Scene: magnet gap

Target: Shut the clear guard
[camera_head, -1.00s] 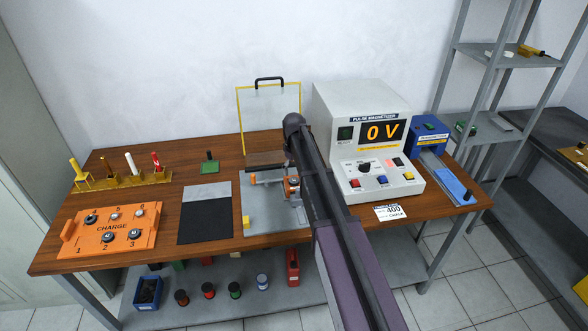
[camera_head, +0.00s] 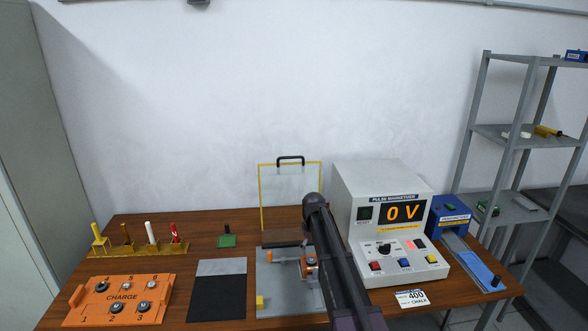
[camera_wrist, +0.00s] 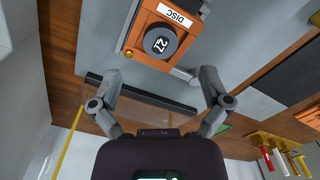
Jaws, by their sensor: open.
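The clear guard (camera_head: 276,186) is a transparent pane in a thin yellow frame with a black handle (camera_head: 290,161) on top. It stands upright, raised, at the back of the grey fixture plate (camera_head: 275,299). An orange block (camera_head: 309,262) sits on the plate; the wrist view shows it with a "DISC" label and a dark round piece marked 27 (camera_wrist: 160,43). My gripper (camera_wrist: 160,88) is open and empty, its fingers spread near the block, apart from the guard's handle. In the head view my arm hides the gripper.
The pulse magnetizer (camera_head: 385,185), reading 0 V, stands close right of the fixture. An orange CHARGE tray (camera_head: 122,298), a black-and-grey mat (camera_head: 218,290) and a tool rack (camera_head: 135,250) lie left. The wall is behind; a shelf unit (camera_head: 525,130) is right.

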